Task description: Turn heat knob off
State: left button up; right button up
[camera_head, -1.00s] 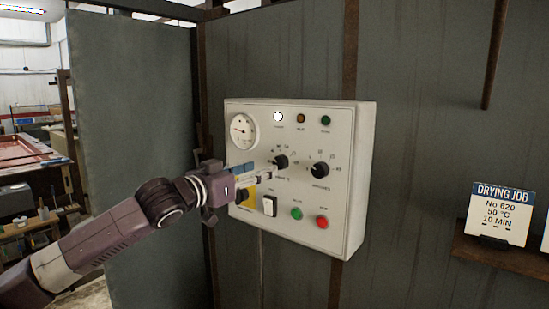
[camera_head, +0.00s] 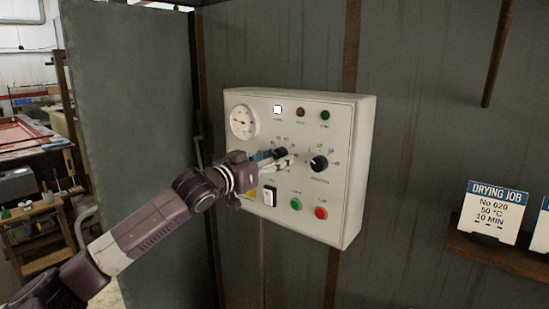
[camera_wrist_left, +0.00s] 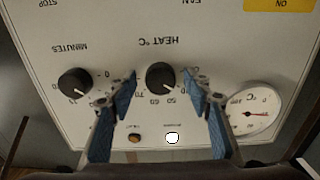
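The heat knob (camera_wrist_left: 160,77) is round and black with a white pointer line. It sits under the upside-down "HEAT °C" label in the left wrist view, its pointer toward the 50 mark. In the head view the heat knob (camera_head: 280,152) is partly covered by my gripper. My left gripper (camera_wrist_left: 158,84) is open, with one blue-padded finger on each side of the knob and a gap visible on both sides. In the head view my left gripper (camera_head: 275,160) is at the panel's middle. My right gripper is not in view.
The white control box (camera_head: 338,215) also carries the minutes knob (camera_head: 319,163), a dial gauge (camera_head: 242,122), a lit white lamp (camera_head: 278,109), a green button (camera_head: 296,204) and a red button (camera_head: 320,213). A "DRYING JOB" card (camera_head: 493,212) stands on a shelf at right.

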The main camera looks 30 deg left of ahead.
pick_arm(q)
jog(key=c, duration=1)
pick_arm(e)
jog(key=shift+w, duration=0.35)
pick_arm(q)
jog(key=shift+n, duration=0.3)
jog(key=n, duration=0.3)
jog(key=shift+n, duration=0.3)
jog(key=n+p, duration=0.2)
jog(key=n, duration=0.2)
jog(key=shift+n, duration=0.4)
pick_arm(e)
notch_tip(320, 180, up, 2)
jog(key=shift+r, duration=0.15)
pick_arm(q)
jog(key=o, duration=1.1)
jog(key=shift+o, duration=0.2)
